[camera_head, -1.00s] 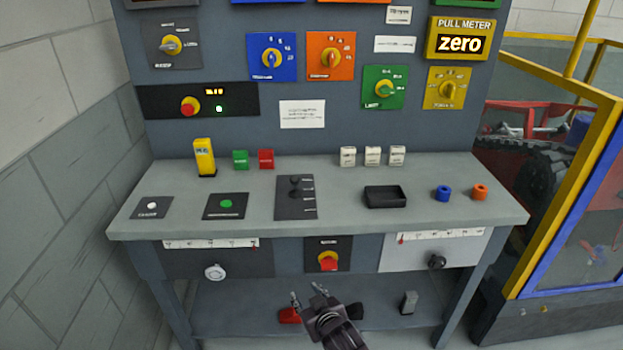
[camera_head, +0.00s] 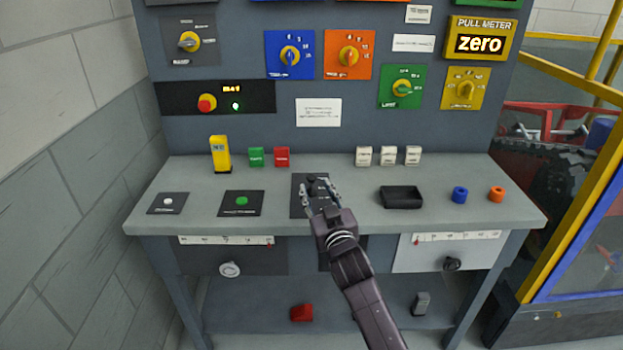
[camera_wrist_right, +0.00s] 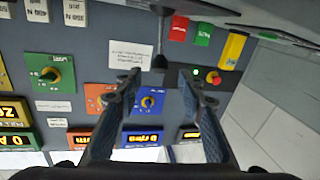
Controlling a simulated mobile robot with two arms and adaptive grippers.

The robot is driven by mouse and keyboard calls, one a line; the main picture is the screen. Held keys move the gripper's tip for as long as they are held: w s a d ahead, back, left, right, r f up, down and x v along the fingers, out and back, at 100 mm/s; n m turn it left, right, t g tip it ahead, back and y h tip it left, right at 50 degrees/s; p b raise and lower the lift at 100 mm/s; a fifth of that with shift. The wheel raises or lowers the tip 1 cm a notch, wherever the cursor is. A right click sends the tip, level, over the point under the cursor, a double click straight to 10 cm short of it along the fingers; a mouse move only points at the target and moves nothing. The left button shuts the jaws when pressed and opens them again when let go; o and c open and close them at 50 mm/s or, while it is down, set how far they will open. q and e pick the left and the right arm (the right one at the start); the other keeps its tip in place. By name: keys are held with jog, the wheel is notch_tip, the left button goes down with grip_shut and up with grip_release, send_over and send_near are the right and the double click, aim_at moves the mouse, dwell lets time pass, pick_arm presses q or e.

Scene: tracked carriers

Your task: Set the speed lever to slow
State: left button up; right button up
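The speed lever's dark plate (camera_head: 299,208) lies on the bench top, left of the black tray. My right gripper (camera_head: 319,192) reaches over this plate and hides much of it, including most of the lever and its markings. In the right wrist view, the lever shows as a thin grey rod with a black knob (camera_wrist_right: 160,62). The knob appears in the gap just ahead of the two fingertips of my right gripper (camera_wrist_right: 158,78). The fingers are spread and nothing is held. I cannot tell which mark the lever stands at. My left gripper is not in view.
A green button plate (camera_head: 241,203) lies left of the lever plate, and a black tray (camera_head: 402,197) lies to its right. Behind are a yellow box (camera_head: 220,155), small green and red blocks, and white blocks (camera_head: 388,156). The upright panel with dials rises at the back.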

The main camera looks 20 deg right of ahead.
aim_at(313, 182)
jog(key=shift+w+d, duration=0.15)
jog(key=shift+w, duration=2.85)
jog(key=shift+c, duration=0.6)
grip_shut()
